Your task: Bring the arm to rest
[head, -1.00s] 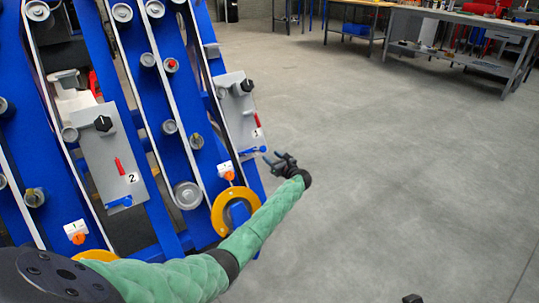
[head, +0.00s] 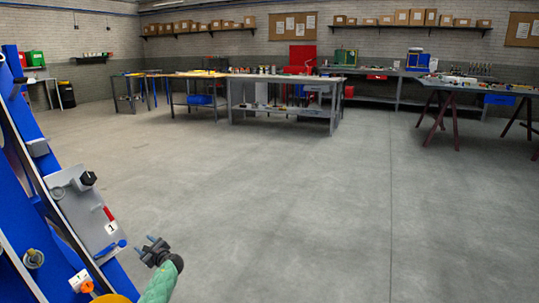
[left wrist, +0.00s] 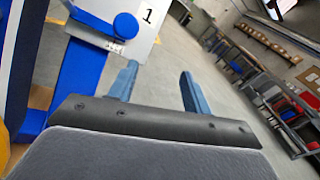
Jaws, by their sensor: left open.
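My left gripper (head: 153,249) is at the lower left of the head view, at the end of my green-sleeved arm. Its two fingers are apart and nothing is between them. It is just right of the blue harvester chassis (head: 75,240), beside a grey plate (head: 82,215) marked 1. The plate carries a black knob (head: 88,178), a red handle (head: 109,213) and a blue lever (head: 110,249). In the left wrist view the open fingers (left wrist: 158,88) point past the plate's corner (left wrist: 140,40) and the blue lever (left wrist: 126,25). My right gripper is not in view.
Open concrete floor (head: 290,210) fills the middle and right. A workbench (head: 285,95) stands far back, and a table on dark red trestles (head: 450,105) stands at the far right. An orange ring (head: 108,298) shows at the chassis's lower end.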

